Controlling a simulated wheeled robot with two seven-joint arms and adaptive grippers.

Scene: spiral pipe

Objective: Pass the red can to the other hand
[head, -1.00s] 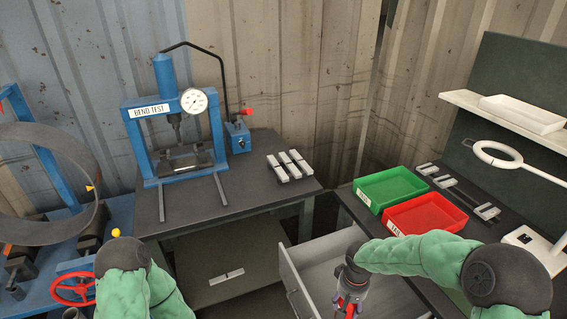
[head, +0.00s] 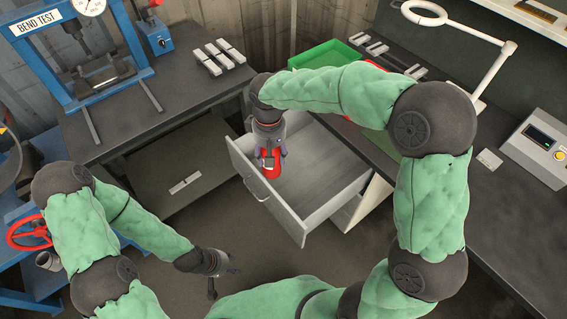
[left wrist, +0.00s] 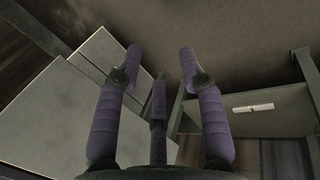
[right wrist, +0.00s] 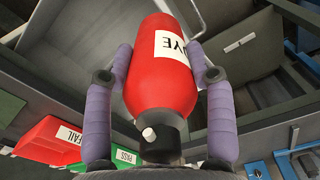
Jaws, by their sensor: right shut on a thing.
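The red can (head: 272,166) is in my right gripper (head: 267,150), above the open grey drawer in the head view. In the right wrist view the can (right wrist: 160,75) sits between the purple fingers, with a white label and a dark cap with a white nozzle near the palm. The right gripper is shut on it. My left gripper (head: 222,266) is low at the front left of the drawer, apart from the can. In the left wrist view its purple fingers (left wrist: 160,75) are spread and nothing is between them.
The open drawer (head: 318,165) lies below the right gripper. A green tray (head: 325,54) stands on the right bench behind my right arm. A blue bend-test press (head: 85,75) stands on the left table.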

